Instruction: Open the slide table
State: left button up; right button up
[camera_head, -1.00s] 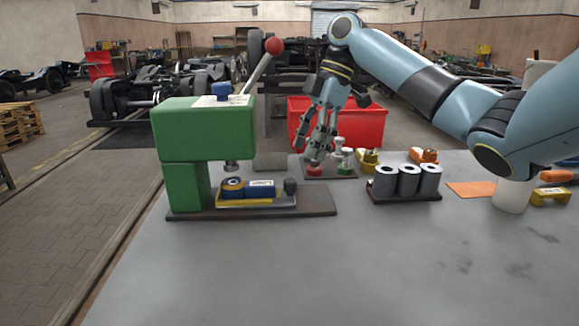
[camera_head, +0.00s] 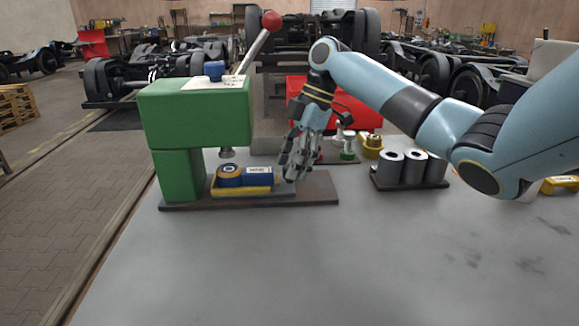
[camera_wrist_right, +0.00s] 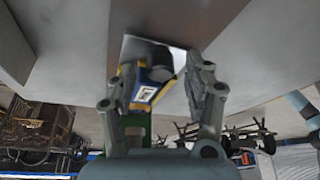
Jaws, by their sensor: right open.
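The green press (camera_head: 195,115) stands at the left of the grey table, with a red-ball lever on top. On its dark base, the slide table (camera_head: 243,190) lies under the press head and carries a blue-and-yellow part (camera_head: 257,175). My right gripper (camera_head: 293,172) is open at the slide table's right end and hides its knob in the head view. In the right wrist view, the dark knob (camera_wrist_right: 161,57) shows between the spread fingers (camera_wrist_right: 160,85), apparently not gripped. My left gripper is not in view.
A rack of grey cylinders (camera_head: 408,168) stands to the right. A red bin (camera_head: 360,118) is behind my right gripper, with small red, green and yellow items in front of it. The table's front is clear.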

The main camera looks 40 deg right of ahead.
jog(key=shift+a+f, duration=0.3)
jog(key=shift+f, duration=0.35)
grip_shut()
